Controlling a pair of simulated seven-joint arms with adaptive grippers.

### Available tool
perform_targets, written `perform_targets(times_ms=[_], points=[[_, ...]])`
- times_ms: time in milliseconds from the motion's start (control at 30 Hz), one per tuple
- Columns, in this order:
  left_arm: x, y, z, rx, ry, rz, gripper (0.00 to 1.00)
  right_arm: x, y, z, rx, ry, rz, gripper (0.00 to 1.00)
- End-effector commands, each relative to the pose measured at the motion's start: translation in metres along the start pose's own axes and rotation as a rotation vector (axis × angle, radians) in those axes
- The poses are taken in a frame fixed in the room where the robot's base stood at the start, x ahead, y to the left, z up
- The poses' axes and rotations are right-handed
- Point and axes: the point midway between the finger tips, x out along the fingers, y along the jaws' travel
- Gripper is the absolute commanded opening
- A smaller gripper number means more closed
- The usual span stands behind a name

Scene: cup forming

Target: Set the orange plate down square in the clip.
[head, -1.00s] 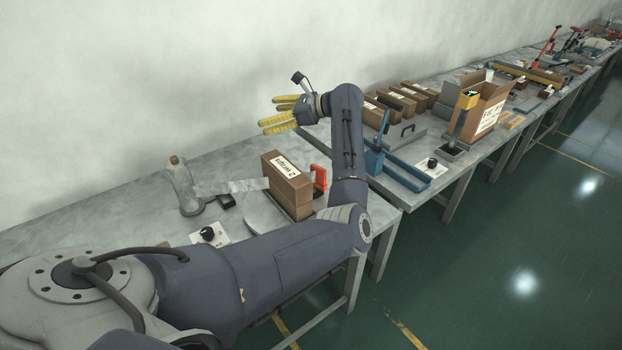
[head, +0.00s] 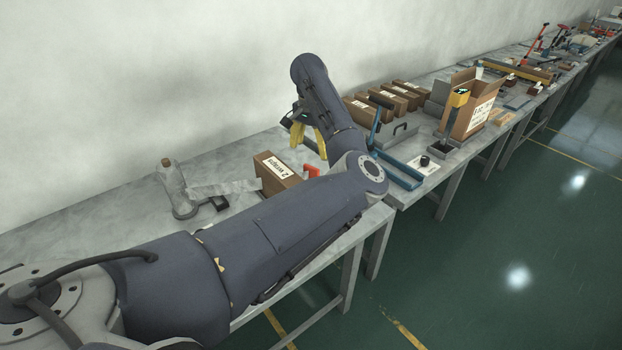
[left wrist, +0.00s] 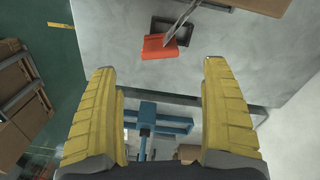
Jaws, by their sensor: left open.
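The orange plate (left wrist: 158,47) shows in the left wrist view beside a dark rectangular holder (left wrist: 183,37), which may be the clip, with a grey bar crossing over it. I cannot tell whether the plate sits square in it. In the head view the plate (head: 311,170) is partly hidden by my left arm, next to a labelled brown box. My left gripper (head: 310,142) has yellow fingers pointing down over the bench. In the left wrist view the gripper (left wrist: 160,67) is open and empty, with the plate beyond its fingertips. My right gripper is not in view.
The labelled brown box (head: 277,173) stands close to the plate. A blue press (head: 398,172) is on the neighbouring bench, with a gap between benches. The bench at far left is clear.

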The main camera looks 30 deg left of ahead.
Motion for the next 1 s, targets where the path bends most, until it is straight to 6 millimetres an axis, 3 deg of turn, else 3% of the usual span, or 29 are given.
perform_targets(times_ms=[300,733,1000], points=[[0.054,0.0,0.001,0.002,-0.002,-0.002,0.82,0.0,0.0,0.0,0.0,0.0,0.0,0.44],[0.081,-0.001,0.001,0.003,-0.002,-0.003,0.82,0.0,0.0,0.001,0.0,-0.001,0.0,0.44],[0.113,0.0,0.003,0.003,-0.002,-0.003,0.82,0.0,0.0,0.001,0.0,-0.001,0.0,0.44]])
